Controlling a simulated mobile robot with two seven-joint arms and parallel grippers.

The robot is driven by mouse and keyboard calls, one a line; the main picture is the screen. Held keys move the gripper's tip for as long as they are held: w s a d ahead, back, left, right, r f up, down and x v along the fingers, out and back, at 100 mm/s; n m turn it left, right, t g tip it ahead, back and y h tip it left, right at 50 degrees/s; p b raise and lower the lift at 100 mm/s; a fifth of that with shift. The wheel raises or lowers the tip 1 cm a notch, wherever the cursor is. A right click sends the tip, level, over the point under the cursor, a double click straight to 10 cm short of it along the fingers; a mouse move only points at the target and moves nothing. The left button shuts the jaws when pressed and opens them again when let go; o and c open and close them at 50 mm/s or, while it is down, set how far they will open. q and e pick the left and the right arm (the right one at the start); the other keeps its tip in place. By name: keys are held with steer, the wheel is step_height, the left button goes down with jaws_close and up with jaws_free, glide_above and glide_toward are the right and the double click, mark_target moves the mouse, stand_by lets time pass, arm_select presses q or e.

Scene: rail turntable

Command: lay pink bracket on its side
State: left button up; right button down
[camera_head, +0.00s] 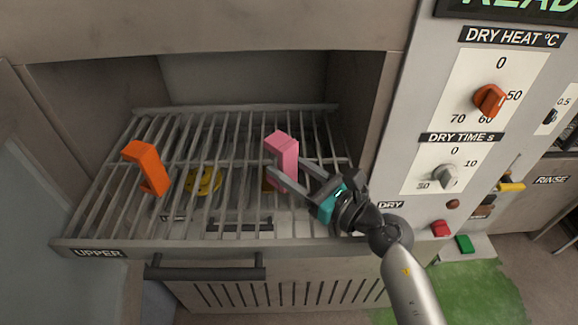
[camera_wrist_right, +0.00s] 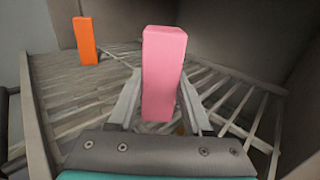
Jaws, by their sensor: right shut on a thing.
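The pink bracket (camera_head: 282,156) stands upright at the right part of the slatted upper rack (camera_head: 92,243). My right gripper (camera_head: 284,178) comes in from the lower right and is shut on the bracket, with a finger on either side of it. In the right wrist view the pink bracket (camera_wrist_right: 162,75) rises between the fingers of my right gripper (camera_wrist_right: 160,110). Its lower end is partly hidden, so I cannot tell whether it touches the slats. My left gripper is not in view.
An orange bracket (camera_head: 147,166) stands on the rack's left part; it also shows in the right wrist view (camera_wrist_right: 85,40). A yellow thing (camera_head: 204,181) shows below the slats. Walls close the rack at the back and sides. A control panel (camera_head: 450,110) stands at right. Slats between the brackets are clear.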

steer(key=shift+f+b, duration=0.4)
steer(key=shift+f, duration=0.05)
steer(key=shift+c, duration=1.2)
jaws_free()
steer(key=shift+f, duration=0.1)
step_height(320, 180, up, 20)
steer(key=p, duration=0.6)
steer(key=shift+p, duration=0.35)
